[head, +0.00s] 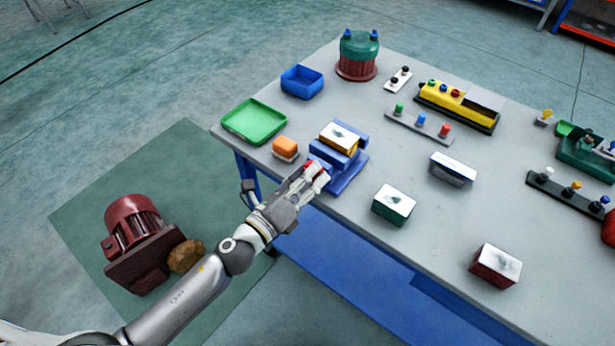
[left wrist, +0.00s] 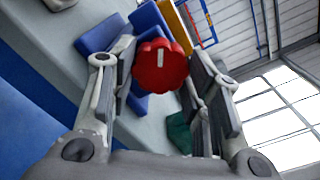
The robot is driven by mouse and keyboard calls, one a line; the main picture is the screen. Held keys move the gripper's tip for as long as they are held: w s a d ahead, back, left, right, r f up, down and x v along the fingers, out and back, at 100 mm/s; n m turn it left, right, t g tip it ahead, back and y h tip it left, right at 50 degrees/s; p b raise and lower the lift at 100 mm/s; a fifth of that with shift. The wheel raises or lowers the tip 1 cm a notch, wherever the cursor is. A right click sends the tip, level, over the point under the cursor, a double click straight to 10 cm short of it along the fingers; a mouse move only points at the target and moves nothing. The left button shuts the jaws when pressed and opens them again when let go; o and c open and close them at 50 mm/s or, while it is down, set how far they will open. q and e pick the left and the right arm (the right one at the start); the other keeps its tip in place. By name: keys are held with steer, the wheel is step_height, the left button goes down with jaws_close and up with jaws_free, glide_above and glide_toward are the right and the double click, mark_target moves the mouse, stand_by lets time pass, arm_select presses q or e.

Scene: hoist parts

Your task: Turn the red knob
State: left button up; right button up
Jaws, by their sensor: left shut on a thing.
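The red knob (left wrist: 160,68) sits between the two fingers of my left gripper (left wrist: 163,85) in the left wrist view. It is round with a scalloped rim, and its white mark points nearly straight up in that view. In the head view my left gripper (head: 316,178) reaches the near edge of the table and is shut on the knob, which is mostly hidden by the fingers. The knob is at the near side of a blue device (head: 347,178) that bears a yellow block with a white top (head: 340,136). My right gripper is not in view.
On the grey table (head: 300,115) an orange button box (head: 285,146), a green tray (head: 254,121) and a blue bin (head: 302,81) are left of the device. A dark green box (head: 394,204) stands to its right. A red motor (head: 135,235) is on the floor mat.

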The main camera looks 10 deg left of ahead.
arm_select(q)
steer(key=shift+f, duration=0.1)
steer(key=o, duration=1)
steer(key=v, duration=1.2)
